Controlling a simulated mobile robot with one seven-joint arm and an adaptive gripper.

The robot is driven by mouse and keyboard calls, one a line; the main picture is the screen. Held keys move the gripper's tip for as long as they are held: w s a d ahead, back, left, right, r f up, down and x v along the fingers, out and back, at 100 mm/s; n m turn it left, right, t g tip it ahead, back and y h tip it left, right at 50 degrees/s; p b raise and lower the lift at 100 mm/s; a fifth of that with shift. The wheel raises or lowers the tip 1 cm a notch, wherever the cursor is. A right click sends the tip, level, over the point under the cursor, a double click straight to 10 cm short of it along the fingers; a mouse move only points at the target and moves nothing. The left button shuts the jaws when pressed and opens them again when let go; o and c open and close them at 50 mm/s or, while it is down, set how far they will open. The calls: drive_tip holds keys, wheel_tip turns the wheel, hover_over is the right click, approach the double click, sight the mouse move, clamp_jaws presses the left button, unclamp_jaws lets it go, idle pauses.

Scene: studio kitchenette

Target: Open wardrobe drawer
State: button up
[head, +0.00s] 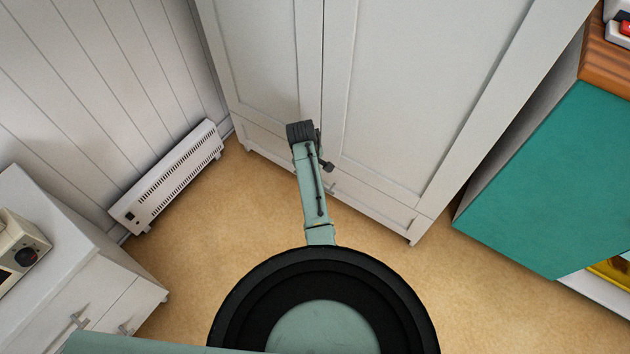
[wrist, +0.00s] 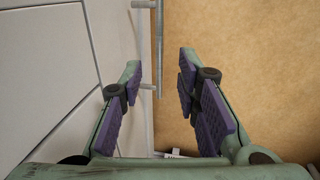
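The wardrobe (head: 400,90) is white, with two tall doors above a low drawer (head: 378,203). In the head view the drawer looks shut, and my arm covers part of its front. In the wrist view the white drawer front lies on the left. A grey metal bar handle (wrist: 160,45) stands off from it on short posts. My gripper (wrist: 160,68) is open, with purple pads. The bar is in the gap between its fingertips, and I see no clear contact. The gripper's fingers cannot be made out in the head view.
A white heater (head: 168,178) stands by the left wall. A white cabinet (head: 110,290) is at the lower left. A teal unit (head: 560,180) stands to the right. Tan floor (head: 200,235) lies clear in front of the wardrobe.

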drive_tip(key=f, duration=0.2)
drive_tip(key=w+f+b, duration=0.1)
drive_tip(key=f, duration=0.5)
drive_tip(key=shift+w+d, duration=0.2)
drive_tip(key=shift+d, duration=0.2)
clamp_jaws()
idle(0.3)
